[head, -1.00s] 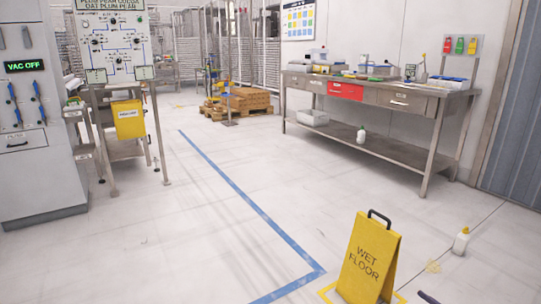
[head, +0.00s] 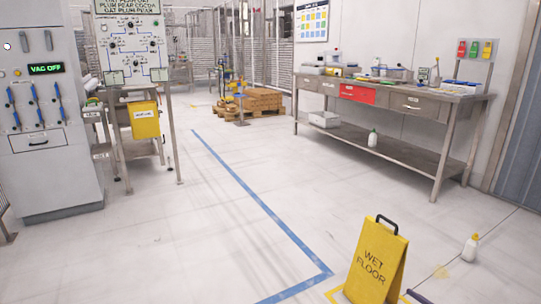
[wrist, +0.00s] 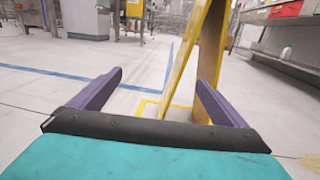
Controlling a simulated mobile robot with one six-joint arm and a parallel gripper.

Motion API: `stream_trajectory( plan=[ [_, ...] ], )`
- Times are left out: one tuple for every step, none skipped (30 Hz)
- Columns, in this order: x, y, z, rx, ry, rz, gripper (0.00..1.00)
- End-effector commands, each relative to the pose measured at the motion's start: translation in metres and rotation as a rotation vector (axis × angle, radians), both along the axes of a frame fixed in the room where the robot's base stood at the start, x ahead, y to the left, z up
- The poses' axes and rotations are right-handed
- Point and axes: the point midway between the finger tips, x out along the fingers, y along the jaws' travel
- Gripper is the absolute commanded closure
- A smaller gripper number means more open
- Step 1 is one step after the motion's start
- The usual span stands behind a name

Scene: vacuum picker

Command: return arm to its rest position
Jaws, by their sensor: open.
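My gripper (wrist: 150,90) shows in the wrist view, with its two purple fingers spread apart and nothing between them. It points out over the white floor. The yellow wet floor sign (head: 376,262) stands upright in the head view at the lower right. In the wrist view the sign (wrist: 191,60) rises just beyond my gripper, near the right finger; I cannot tell the exact gap.
A steel workbench (head: 385,92) stands along the right wall. A grey cabinet (head: 47,180) with a VAC OFF display is at left. A white bottle (head: 470,247) stands on the floor at right. A blue floor line (head: 262,207) crosses the clear middle floor.

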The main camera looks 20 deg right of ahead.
Motion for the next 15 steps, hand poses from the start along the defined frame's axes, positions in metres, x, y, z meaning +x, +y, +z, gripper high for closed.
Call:
stream_trajectory(
  plan=[
    [0.009, 0.011, 0.007, 0.003, 0.001, 0.018, 0.04],
    [0.015, 0.018, 0.010, 0.004, 0.002, 0.030, 0.04],
    [0.023, 0.027, 0.013, 0.006, 0.003, 0.045, 0.04],
    [0.029, 0.037, 0.016, 0.009, 0.005, 0.060, 0.04],
    [0.035, 0.046, 0.019, 0.011, 0.005, 0.074, 0.04],
    [0.044, 0.061, 0.024, 0.014, 0.007, 0.095, 0.04],
    [0.051, 0.072, 0.027, 0.017, 0.009, 0.111, 0.04],
    [0.057, 0.083, 0.030, 0.018, 0.011, 0.127, 0.04],
    [0.065, 0.098, 0.034, 0.022, 0.014, 0.149, 0.04],
    [0.070, 0.110, 0.037, 0.022, 0.017, 0.166, 0.04],
    [0.075, 0.122, 0.040, 0.023, 0.021, 0.184, 0.04],
    [0.081, 0.138, 0.043, 0.024, 0.028, 0.207, 0.04],
    [0.085, 0.151, 0.045, 0.024, 0.034, 0.226, 0.04],
    [0.088, 0.163, 0.047, 0.024, 0.040, 0.244, 0.04],
    [0.093, 0.180, 0.050, 0.023, 0.049, 0.270, 0.04]
  ],
)
